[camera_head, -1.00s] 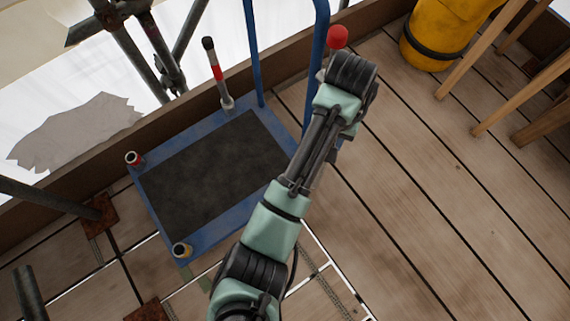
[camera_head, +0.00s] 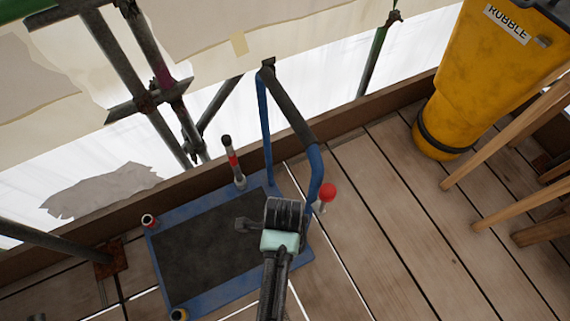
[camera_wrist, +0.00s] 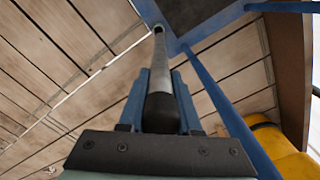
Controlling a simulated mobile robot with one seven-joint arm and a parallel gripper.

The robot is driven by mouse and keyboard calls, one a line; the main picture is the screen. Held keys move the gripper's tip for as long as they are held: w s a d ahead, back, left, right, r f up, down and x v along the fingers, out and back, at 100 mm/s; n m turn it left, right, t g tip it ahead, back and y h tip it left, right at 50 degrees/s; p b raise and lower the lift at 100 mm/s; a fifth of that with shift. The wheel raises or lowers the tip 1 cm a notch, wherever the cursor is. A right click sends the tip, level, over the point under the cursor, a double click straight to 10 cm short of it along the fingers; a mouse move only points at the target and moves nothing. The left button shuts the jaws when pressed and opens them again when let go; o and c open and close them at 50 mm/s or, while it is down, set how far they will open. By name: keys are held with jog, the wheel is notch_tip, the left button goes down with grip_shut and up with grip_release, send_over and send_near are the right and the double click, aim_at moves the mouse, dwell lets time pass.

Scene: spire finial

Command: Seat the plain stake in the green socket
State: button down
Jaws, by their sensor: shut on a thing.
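My gripper (camera_wrist: 160,73) is shut on a dark grey stake (camera_wrist: 160,106), held lengthwise between its blue fingers. The stake's far, slimmer end reaches toward the edge of the blue platform (camera_wrist: 143,10) in the wrist view; I cannot tell whether they touch. In the head view my wrist hides the held stake and part of the platform's right side. The blue-rimmed platform (camera_head: 165,262) has a red-marked socket (camera_head: 149,220) at its left corner and a yellow-marked one (camera_head: 179,314) at the near corner. A banded stake (camera_head: 233,160) stands at the back corner.
A blue and grey handle (camera_head: 290,110) rises from the platform's right side. A red ball (camera_head: 327,192) on a short stem shows right of my wrist. A yellow rubble chute (camera_head: 465,85) and wooden legs stand at right. Bare planks lie between.

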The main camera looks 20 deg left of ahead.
notch_tip(320, 180, down, 10)
jog(key=m+b, duration=0.1)
jog(key=b, duration=0.2)
jog(key=shift+s+a+r, duration=0.25)
jog(key=shift+s+a, duration=0.15)
jog(key=shift+s, duration=0.05)
jog(key=shift+f, duration=0.2)
jog(key=c, duration=0.6)
grip_release()
jog(key=shift+r, duration=0.1)
notch_tip(320, 180, up, 12)
jog(key=p, duration=0.4)
